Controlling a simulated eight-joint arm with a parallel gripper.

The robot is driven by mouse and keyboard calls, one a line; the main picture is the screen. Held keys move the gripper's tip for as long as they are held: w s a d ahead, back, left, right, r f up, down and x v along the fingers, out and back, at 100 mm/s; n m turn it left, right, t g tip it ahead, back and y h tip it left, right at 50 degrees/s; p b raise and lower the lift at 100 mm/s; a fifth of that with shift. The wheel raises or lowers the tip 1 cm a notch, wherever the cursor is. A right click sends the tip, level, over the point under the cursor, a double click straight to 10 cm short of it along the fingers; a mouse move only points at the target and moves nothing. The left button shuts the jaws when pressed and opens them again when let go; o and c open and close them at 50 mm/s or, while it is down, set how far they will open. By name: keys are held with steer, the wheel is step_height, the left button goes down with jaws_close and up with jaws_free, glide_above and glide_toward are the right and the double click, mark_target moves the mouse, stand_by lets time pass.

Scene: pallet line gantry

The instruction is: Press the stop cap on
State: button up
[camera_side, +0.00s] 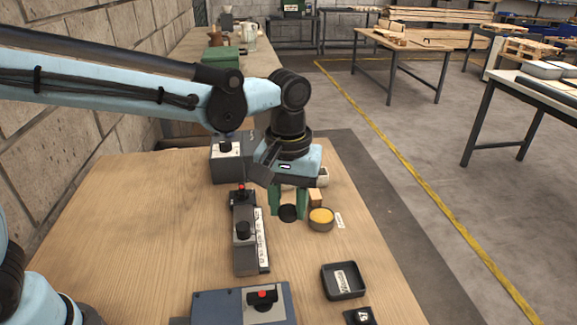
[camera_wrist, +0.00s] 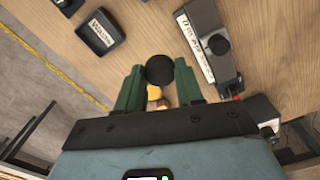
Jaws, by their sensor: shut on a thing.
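My gripper (camera_side: 289,203), with green fingers, is shut on a round black cap (camera_side: 288,213), which I take to be the stop cap. In the wrist view the cap (camera_wrist: 160,69) sits between the fingertips of my gripper (camera_wrist: 158,76). It is held above the wooden table, apart from anything below as far as I can tell. To its left is a long grey box (camera_side: 244,257) with a black knob, a red part at its far end and a white label strip. This box (camera_wrist: 207,17) also shows at upper right in the wrist view.
A yellow-topped round dish (camera_side: 321,216) and a wooden block (camera_side: 316,198) stand close right of my gripper. A black tray (camera_side: 343,283) and a blue-grey box (camera_side: 223,308) with a red button lie nearer the front. A grey box (camera_side: 226,169) stands behind. The table's left side is clear.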

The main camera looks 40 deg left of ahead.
mark_target(242, 226)
steer(key=s+a+n, duration=0.2)
steer(key=a+n, duration=0.1)
steer(key=a, duration=0.7)
steer(key=shift+d+f, duration=0.1)
steer(key=shift+f, duration=2.85)
steer(key=shift+f, duration=0.2)
steer(key=o, duration=1.1)
steer(key=shift+s, duration=0.1)
steer(key=shift+o, duration=0.4)
steer(key=o, duration=0.4)
steer(key=shift+r, duration=0.15)
